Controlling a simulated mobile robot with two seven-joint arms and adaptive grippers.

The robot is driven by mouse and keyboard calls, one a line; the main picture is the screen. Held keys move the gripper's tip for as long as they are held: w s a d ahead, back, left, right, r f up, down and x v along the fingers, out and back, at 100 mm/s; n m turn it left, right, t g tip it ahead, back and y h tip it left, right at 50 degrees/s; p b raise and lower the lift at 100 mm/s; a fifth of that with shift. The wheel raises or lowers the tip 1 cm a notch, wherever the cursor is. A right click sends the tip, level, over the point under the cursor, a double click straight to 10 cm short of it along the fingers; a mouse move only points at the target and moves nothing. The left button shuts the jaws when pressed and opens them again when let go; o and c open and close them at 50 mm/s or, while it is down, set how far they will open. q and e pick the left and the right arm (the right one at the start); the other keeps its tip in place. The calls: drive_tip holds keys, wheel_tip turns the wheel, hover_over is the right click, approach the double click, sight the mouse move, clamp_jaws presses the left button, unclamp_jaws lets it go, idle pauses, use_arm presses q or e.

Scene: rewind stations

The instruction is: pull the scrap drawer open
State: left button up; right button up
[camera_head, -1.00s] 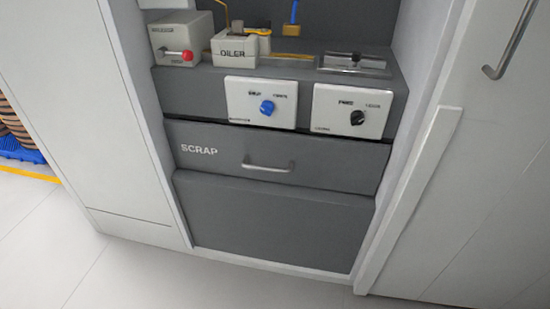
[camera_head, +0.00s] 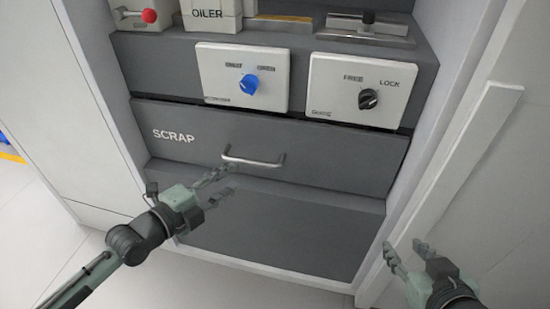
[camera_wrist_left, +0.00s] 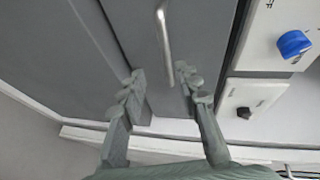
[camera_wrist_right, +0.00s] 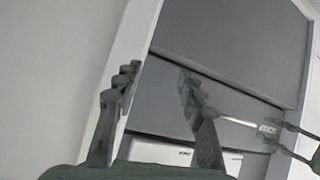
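The grey scrap drawer (camera_head: 335,165) has a white SCRAP label at its left and looks shut. Its metal bar handle (camera_head: 252,160) sits at the middle of the front; it also shows in the left wrist view (camera_wrist_left: 162,30). My left gripper (camera_head: 226,182) is open and empty, just below and in front of the handle and apart from it. In the left wrist view the handle lies ahead of and between its spread fingers (camera_wrist_left: 160,85). My right gripper (camera_head: 405,262) is open and empty, low at the right by the white cabinet post.
Above the drawer are a panel with a blue knob (camera_head: 249,84) and a panel with a black FREE/LOCK knob (camera_head: 368,98). The oiler (camera_head: 212,14) and a red-knobbed box stand on the shelf. White side walls flank the bay. A plain grey panel (camera_head: 280,230) is below.

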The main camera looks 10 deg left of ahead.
sight(249, 164)
use_arm(q)
drive_tip(key=shift+w+d+r+m, duration=0.15)
drive_tip(key=shift+w+d+r, duration=0.05)
drive_tip(key=shift+w, duration=0.15)
drive_tip(key=shift+w+d+r+m, duration=0.15)
drive_tip(key=shift+w+d, duration=0.05)
drive_tip(key=shift+w, duration=0.15)
drive_tip(key=shift+x, duration=3.15)
use_arm(e)
drive_tip(key=shift+w+a+r+t+y, duration=0.2)
drive_tip(key=shift+w+a+r+t, duration=0.15)
drive_tip(key=shift+r, duration=0.25)
drive_tip(key=shift+w+a+r+t+y, duration=0.15)
drive_tip(key=shift+a+r+t+y, duration=0.1)
drive_tip(key=shift+a+r, duration=0.25)
use_arm(q)
drive_tip(key=shift+d, duration=0.1)
use_arm(e)
drive_tip(key=shift+d+r, duration=0.1)
use_arm(q)
clamp_jaws()
